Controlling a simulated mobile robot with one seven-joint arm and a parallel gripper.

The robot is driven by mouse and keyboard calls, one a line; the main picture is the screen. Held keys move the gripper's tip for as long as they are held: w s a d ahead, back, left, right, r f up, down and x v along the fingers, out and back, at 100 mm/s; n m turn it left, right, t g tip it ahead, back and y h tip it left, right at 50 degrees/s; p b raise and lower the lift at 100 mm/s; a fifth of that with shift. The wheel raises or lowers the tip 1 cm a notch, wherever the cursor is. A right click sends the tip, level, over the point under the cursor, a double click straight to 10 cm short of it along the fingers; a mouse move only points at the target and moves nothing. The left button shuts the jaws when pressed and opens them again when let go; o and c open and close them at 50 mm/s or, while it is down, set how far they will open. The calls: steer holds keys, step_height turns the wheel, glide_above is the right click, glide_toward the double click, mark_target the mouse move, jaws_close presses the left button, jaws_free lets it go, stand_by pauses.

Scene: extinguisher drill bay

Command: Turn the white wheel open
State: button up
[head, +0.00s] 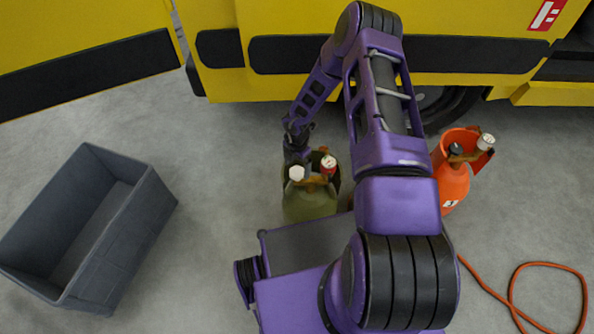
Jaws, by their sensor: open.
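A dark green gas cylinder (310,205) stands upright on the floor near the middle of the head view. My gripper (294,158) hangs at the end of my purple arm, just behind the white wheel in the picture. It looks open and empty. Its fingertips are small and partly hidden, so I cannot tell whether they touch the wheel.
An orange cylinder (452,186) with a whitish-topped knob (486,141) and a black knob (456,149) stands right of my arm. An orange hose (512,290) lies on the floor at right. A grey crate (130,240) stands left. A yellow vehicle (220,82) closes off the back.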

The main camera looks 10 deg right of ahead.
steer(key=shift+f, duration=0.95)
steer(key=shift+c, duration=0.2)
steer(key=c, duration=1.3)
steer(key=shift+c, duration=0.2)
